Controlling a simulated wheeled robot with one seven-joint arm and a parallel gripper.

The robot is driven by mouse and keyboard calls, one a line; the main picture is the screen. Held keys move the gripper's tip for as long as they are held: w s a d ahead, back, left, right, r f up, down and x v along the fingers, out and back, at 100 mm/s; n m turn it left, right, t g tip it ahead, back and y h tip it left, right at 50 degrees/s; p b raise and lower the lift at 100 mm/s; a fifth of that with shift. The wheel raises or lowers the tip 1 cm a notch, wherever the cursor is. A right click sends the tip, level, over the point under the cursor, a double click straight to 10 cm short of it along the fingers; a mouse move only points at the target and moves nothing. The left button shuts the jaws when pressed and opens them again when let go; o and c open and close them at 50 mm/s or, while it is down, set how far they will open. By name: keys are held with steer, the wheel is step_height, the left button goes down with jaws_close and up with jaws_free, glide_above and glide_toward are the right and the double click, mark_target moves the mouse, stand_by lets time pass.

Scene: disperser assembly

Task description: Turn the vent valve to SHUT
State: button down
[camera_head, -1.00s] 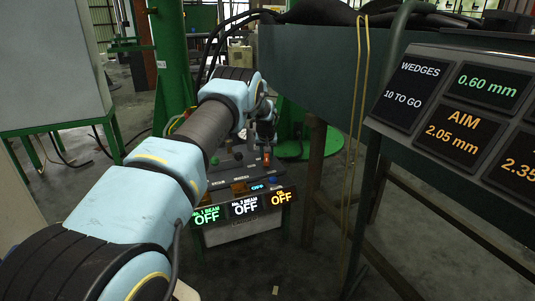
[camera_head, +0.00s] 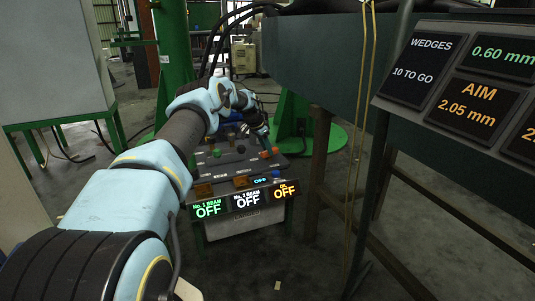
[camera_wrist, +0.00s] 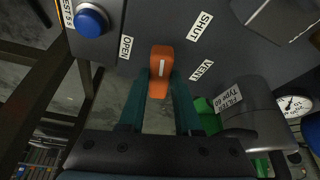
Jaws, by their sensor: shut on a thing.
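The vent valve has an orange handle (camera_wrist: 159,72) with a white stripe, in the wrist view. It stands on a dark grey panel between the OPEN label (camera_wrist: 126,47) at its left and the SHUT label (camera_wrist: 201,25) at its upper right. The VENT label (camera_wrist: 203,70) is to its right. The stripe runs nearly up and down in this picture, under neither word. My gripper (camera_wrist: 159,98) is shut on the handle, one teal finger on each side. In the head view my gripper (camera_head: 262,130) is at the far right of the control console (camera_head: 235,172), small and partly hidden.
A blue button (camera_wrist: 88,20) is left of the valve in the wrist view. A grey filter housing (camera_wrist: 250,112) and a gauge (camera_wrist: 293,105) are at the right.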

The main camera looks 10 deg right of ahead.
steer(key=shift+w+f+m+g+b, duration=0.15)
steer(key=shift+m+g+b, duration=0.15)
steer(key=shift+m+b, duration=0.35)
steer(key=shift+m, duration=0.25)
steer(key=c, duration=0.6)
jaws_free()
steer(key=shift+r, duration=0.2)
steer(key=p+v, duration=0.3)
steer(key=v, duration=0.7)
steer(key=shift+a+r, duration=0.2)
steer(key=shift+r, duration=0.05)
